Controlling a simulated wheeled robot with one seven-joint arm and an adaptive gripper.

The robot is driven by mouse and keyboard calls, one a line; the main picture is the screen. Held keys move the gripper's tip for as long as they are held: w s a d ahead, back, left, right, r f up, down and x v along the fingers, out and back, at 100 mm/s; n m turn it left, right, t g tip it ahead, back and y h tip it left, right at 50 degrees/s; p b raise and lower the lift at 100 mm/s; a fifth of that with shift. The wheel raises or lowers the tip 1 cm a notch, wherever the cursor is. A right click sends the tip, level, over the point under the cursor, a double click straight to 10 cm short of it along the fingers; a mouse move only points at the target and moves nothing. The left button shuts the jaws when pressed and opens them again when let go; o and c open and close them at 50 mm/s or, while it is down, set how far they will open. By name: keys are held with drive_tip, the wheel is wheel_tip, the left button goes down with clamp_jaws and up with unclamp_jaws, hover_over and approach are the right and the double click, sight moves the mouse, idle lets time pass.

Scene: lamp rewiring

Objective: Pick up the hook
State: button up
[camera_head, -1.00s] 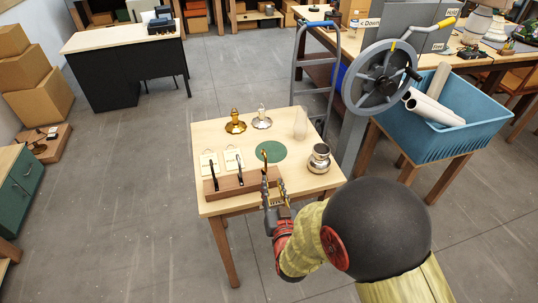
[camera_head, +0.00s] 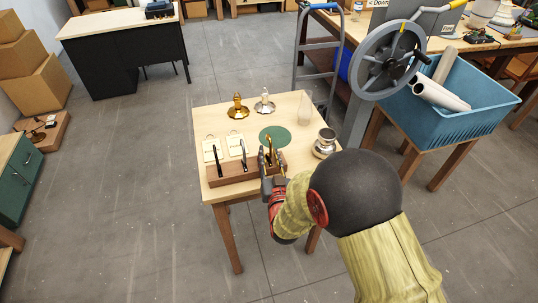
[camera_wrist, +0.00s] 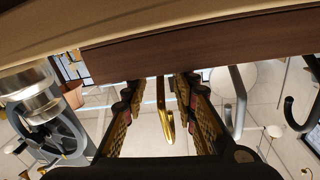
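A wooden rack (camera_head: 233,172) stands at the near edge of the small table (camera_head: 212,113). Two dark hooks rise from it, a left one (camera_head: 217,153) and a middle one (camera_head: 243,153). A gold hook (camera_head: 269,146) rises at its right end. In the wrist view the gold hook (camera_wrist: 167,120) hangs in the gap between the two fingers of my gripper (camera_wrist: 160,108). My gripper is open, with visible space on both sides of the hook. In the head view my gripper (camera_head: 271,168) is at the rack's right end, and my arm hides part of it.
A green disc (camera_head: 274,137) lies behind the hooks. A metal pot (camera_head: 324,145) stands close on the right. Two cards, a gold base (camera_head: 238,109), a silver base (camera_head: 264,103) and a clear bulb-like piece (camera_head: 305,107) are also on the table. A blue bin (camera_head: 440,128) stands to the right.

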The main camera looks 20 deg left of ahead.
clamp_jaws()
drive_tip(key=shift+r, duration=0.1)
idle(0.5)
